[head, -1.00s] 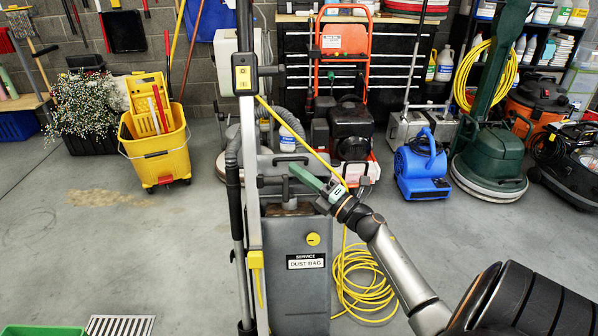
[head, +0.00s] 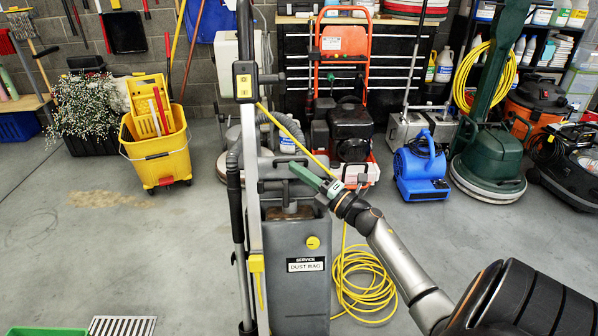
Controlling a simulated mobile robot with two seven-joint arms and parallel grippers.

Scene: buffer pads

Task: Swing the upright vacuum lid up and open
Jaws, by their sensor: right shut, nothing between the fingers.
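The upright vacuum (head: 293,275) stands at the centre of the head view, its grey body labelled "SERVICE DUST BAG" with a yellow round knob. Its grey lid (head: 270,172) appears raised at the top of the body, with a brownish opening visible below it. My right gripper (head: 298,170) reaches in from the right across the top of the vacuum. Its green fingers are shut with nothing between them and lie in front of the lid; whether they touch it I cannot tell. My left gripper is not in view.
A yellow mop bucket (head: 155,150) and a blue blower (head: 421,170) stand behind. The left floor is mostly clear.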

